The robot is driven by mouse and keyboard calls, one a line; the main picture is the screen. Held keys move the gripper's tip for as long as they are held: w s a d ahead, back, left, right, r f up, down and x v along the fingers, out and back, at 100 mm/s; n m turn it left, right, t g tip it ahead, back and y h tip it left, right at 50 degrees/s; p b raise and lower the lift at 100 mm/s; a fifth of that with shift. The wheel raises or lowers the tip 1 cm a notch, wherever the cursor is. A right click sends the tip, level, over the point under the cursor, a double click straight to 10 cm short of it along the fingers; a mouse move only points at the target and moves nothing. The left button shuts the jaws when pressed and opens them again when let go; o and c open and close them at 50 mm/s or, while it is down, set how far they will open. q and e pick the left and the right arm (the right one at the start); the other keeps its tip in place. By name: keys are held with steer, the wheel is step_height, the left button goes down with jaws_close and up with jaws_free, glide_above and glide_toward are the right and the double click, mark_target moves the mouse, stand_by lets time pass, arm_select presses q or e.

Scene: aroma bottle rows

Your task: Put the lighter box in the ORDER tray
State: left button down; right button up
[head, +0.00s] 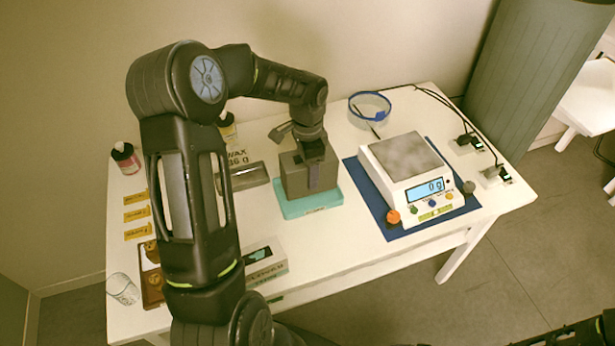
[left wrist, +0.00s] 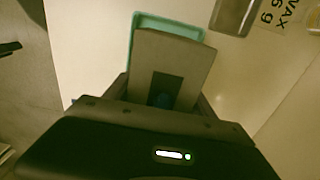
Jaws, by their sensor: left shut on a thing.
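A dark grey box (head: 295,178) stands over a teal tray (head: 318,206) near the middle of the table. My left gripper (head: 312,165) is shut on this box from above, with a finger against its near side. In the left wrist view the grey box (left wrist: 172,52) is between my fingers, and the teal tray (left wrist: 190,24) shows around its far end. I cannot tell whether the box rests on the tray's floor. No ORDER lettering is readable on this tray. My right gripper is not in view; only dark parts show at the lower right.
A white scale (head: 415,180) reading 0 g stands on a blue mat (head: 368,190) at right. A pale box with lettering (head: 265,268) is in front. Bottles, yellow labels and a glass (head: 122,288) fill the left side.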

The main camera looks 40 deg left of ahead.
arm_select(q)
step_height(320, 180, down, 3)
steer(key=shift+p, duration=0.3)
steer(key=shift+f, duration=0.35)
steer(key=shift+f, duration=0.15)
steer(key=shift+c, duration=1.6)
jaws_free()
